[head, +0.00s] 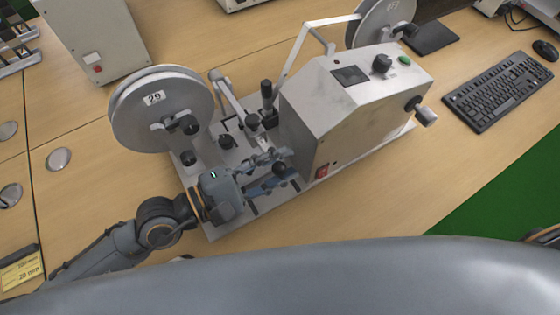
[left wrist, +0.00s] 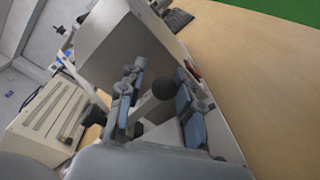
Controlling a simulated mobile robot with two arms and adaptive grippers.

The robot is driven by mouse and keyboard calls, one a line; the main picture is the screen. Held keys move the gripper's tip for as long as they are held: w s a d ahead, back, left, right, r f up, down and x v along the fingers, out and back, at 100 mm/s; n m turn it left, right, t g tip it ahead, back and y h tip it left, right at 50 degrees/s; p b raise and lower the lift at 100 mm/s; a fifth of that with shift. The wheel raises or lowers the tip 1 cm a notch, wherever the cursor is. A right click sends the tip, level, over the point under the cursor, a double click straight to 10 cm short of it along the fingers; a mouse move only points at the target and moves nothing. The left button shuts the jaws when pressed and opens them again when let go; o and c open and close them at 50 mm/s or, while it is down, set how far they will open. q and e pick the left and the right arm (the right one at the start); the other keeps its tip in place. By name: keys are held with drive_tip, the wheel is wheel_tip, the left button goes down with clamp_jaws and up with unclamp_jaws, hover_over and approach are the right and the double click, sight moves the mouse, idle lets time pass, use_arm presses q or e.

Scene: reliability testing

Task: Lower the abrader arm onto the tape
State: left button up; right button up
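The abrader machine has a grey box housing (head: 345,115) on a light base plate, with a reel marked 29 (head: 160,112) at its left and another reel (head: 382,20) behind. A lever with a black ball knob (head: 281,169) is low in front of the housing; I take it as the abrader arm. In the left wrist view, the knob (left wrist: 163,88) tops a light bar (left wrist: 146,106). My left gripper (head: 277,168) has its fingers on either side of the knob, with visible gaps. It also shows in the left wrist view (left wrist: 160,98). The tape is not clearly visible.
A keyboard (head: 502,91) and mouse (head: 545,50) are on the table to the right. A grey box device (head: 97,35) stands at the back left. Several small round metal pieces (head: 58,159) lie at the left.

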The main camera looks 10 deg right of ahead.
use_arm(q)
drive_tip(key=shift+o, duration=0.2)
idle(0.3)
drive_tip(key=shift+s+a, duration=0.1)
drive_tip(key=shift+v, duration=2.9)
drive_tip(key=v, duration=0.6)
